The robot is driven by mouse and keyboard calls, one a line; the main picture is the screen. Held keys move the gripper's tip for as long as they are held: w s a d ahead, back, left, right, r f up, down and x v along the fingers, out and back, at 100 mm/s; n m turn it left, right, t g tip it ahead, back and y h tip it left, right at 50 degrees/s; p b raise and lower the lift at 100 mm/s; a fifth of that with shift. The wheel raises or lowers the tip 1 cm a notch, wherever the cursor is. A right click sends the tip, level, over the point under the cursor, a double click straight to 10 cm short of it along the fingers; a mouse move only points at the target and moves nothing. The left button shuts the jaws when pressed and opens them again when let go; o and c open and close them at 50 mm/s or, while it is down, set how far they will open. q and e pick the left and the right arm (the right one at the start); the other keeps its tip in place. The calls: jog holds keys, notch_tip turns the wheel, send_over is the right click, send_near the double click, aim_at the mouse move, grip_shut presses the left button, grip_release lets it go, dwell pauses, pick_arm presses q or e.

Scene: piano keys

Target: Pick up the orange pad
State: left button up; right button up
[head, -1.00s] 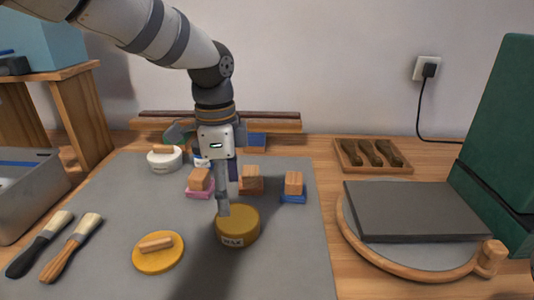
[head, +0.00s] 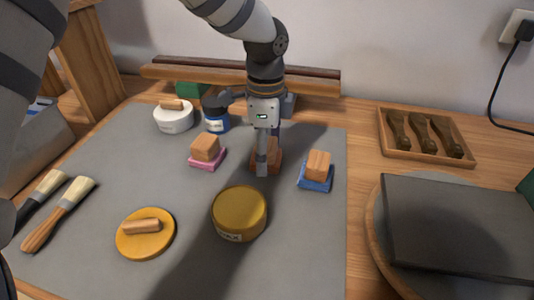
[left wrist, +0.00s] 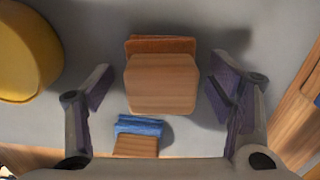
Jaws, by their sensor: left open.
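The orange pad (left wrist: 160,44) is a rust-orange slab under a wooden block (left wrist: 162,85), resting on the grey mat. In the head view the orange pad with its block (head: 272,161) is partly hidden behind my left gripper (head: 262,168). In the left wrist view my left gripper (left wrist: 159,85) is open, with one finger on each side of the block and a visible gap to both. The fingers look apart from it, but I cannot tell their height exactly. My right gripper is not in view.
A pink pad (head: 206,158) and a blue pad (head: 316,178), each with a wooden block, flank it. A yellow tin (head: 239,213) stands in front. A yellow disc (head: 145,233) lies front left. White and blue jars stand behind. A wooden rail (head: 240,78) runs along the back.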

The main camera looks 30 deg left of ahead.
pick_arm(q)
jog(key=shift+f, duration=0.3)
jog(key=c, duration=1.2)
jog(key=shift+c, duration=0.2)
notch_tip(320, 180, up, 3)
jog(key=shift+w+r, duration=0.1)
jog(key=shift+r, duration=0.1)
jog(key=s+d+r+p, duration=0.2)
jog(key=s+d+r, duration=0.1)
jog(key=s+r, duration=0.6)
jog(key=s, duration=0.4)
jog(key=shift+s+d+r+p, duration=0.25)
jog(key=shift+s+r+p, duration=0.05)
jog(key=shift+s+r, duration=0.05)
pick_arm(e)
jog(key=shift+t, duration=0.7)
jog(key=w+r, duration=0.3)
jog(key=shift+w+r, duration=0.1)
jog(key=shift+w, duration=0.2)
